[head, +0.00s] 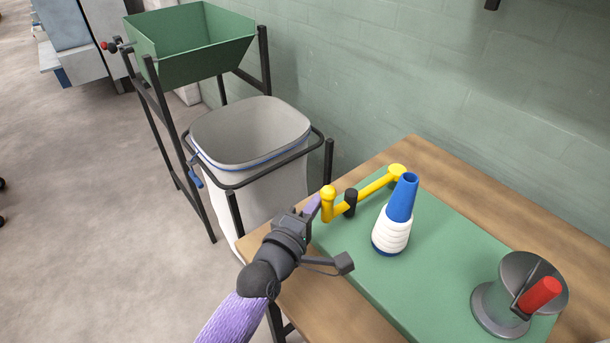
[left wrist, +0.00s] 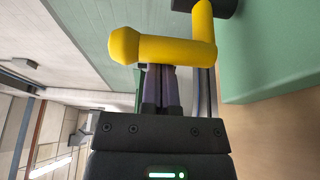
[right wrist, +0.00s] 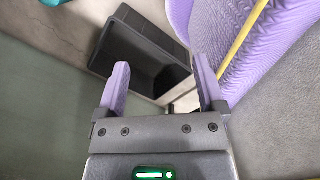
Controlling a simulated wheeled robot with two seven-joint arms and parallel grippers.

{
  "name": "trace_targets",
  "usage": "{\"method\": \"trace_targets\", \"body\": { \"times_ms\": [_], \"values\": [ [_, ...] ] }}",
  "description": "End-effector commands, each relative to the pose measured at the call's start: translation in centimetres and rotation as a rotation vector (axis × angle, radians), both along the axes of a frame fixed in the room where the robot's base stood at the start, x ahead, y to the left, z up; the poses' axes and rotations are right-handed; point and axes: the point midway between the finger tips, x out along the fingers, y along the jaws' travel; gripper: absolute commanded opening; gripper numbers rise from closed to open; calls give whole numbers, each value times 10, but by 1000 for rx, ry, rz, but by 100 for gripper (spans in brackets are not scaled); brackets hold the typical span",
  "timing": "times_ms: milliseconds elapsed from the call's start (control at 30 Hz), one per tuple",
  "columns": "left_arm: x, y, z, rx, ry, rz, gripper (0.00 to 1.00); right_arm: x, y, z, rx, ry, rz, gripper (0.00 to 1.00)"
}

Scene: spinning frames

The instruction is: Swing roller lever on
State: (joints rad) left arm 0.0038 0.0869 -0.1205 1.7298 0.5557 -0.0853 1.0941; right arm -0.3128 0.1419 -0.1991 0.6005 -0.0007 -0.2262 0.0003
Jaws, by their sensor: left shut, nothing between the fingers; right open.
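The yellow roller lever (head: 372,190) is mounted over the green plate on the table. Its arm runs from a pivot at the back to an upright yellow handle (head: 327,204) at the left, with a black roller (head: 350,202) beside the handle. My left gripper (head: 313,207) is shut and empty, its fingertips close beside the handle. In the left wrist view the handle (left wrist: 165,49) lies across the fingertips; I cannot tell whether they touch. A blue cone wound with white yarn (head: 391,232) stands right of the lever. My right gripper (right wrist: 163,85) is open and empty, away from the table.
A grey cylindrical device with a red handle (head: 540,294) stands at the right of the green plate (head: 437,270). A lined bin (head: 250,135) and a green hopper (head: 190,40) stand left of the table. A dark crate (right wrist: 140,55) shows in the right wrist view.

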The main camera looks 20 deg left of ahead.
Motion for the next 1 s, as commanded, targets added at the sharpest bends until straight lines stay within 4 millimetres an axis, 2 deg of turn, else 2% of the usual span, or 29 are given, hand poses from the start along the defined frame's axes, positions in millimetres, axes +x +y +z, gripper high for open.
{"method": "trace_targets", "body": {
  "times_ms": [33,100,400,700,1000],
  "values": [
    [-5,-7,5,-4,2,0,0,-1,5,10,7,0,-1,88],
    [-12,-17,5,-4,1,0,0,-3,10,16,18,-1,0,88],
    [-30,-51,1,-2,1,0,0,13,22,29,39,-40,-2,88],
    [-37,-68,0,-2,2,-3,0,20,24,32,42,-53,-4,88],
    [-39,-72,-2,-2,8,-8,0,18,24,33,41,-47,-5,88]
  ]
}}
